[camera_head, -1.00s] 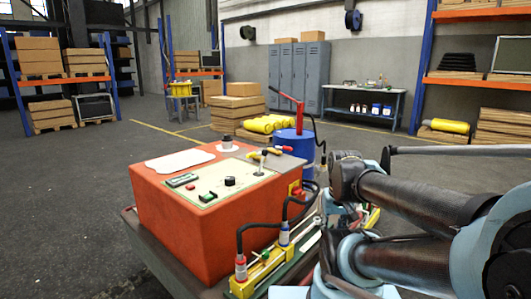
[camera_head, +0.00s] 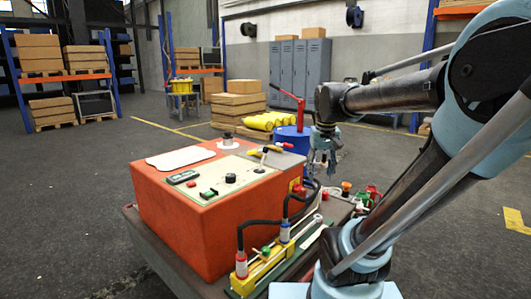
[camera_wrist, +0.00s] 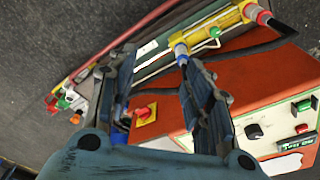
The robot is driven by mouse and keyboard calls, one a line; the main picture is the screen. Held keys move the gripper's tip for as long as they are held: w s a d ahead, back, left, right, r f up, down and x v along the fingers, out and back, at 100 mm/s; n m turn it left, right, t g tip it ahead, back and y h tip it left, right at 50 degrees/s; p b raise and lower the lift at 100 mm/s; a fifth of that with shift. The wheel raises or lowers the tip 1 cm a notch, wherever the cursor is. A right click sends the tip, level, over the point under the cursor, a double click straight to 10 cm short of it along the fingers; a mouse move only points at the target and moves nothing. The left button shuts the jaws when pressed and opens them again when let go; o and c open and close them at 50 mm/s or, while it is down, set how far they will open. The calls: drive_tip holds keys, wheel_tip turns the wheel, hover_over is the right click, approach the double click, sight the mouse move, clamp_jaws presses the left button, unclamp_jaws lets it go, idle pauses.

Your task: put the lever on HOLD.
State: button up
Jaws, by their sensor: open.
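The orange control box (camera_head: 190,215) has a pale panel (camera_head: 215,183) on top. A small upright lever (camera_head: 264,158) stands near the panel's back right corner. Its labels are too small to read, so I cannot tell its setting. My gripper (camera_head: 324,178) hangs in the air to the right of the box, pointing down, apart from the lever. In the wrist view my gripper (camera_wrist: 160,62) has its two fingers spread, with nothing between them. That view shows the box's orange side (camera_wrist: 260,82) and a red-and-yellow switch (camera_wrist: 146,113); I cannot make out the lever there.
A yellow fitting with cables (camera_head: 262,268) lies along the box's front right. Several coloured knobs (camera_head: 368,192) stand on the cart beyond it. A blue drum (camera_head: 292,138) with a red handle (camera_head: 287,95) is behind my gripper. Open floor (camera_head: 60,190) lies left.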

drive_tip(key=w+a+r, duration=0.4)
drive_tip(key=w+r, duration=0.2)
drive_tip(key=w, duration=0.3)
wheel_tip(320, 180, up, 7)
drive_tip(key=n+g, duration=0.1)
drive_tip(key=g, duration=0.1)
hover_over(265, 149)
drive_tip(key=w, duration=0.2)
drive_tip(key=f, duration=1.7)
drive_tip(key=shift+s+d+f, duration=0.1)
drive_tip(key=shift+s+f, duration=0.1)
drive_tip(key=shift+f, duration=0.15)
clamp_jaws()
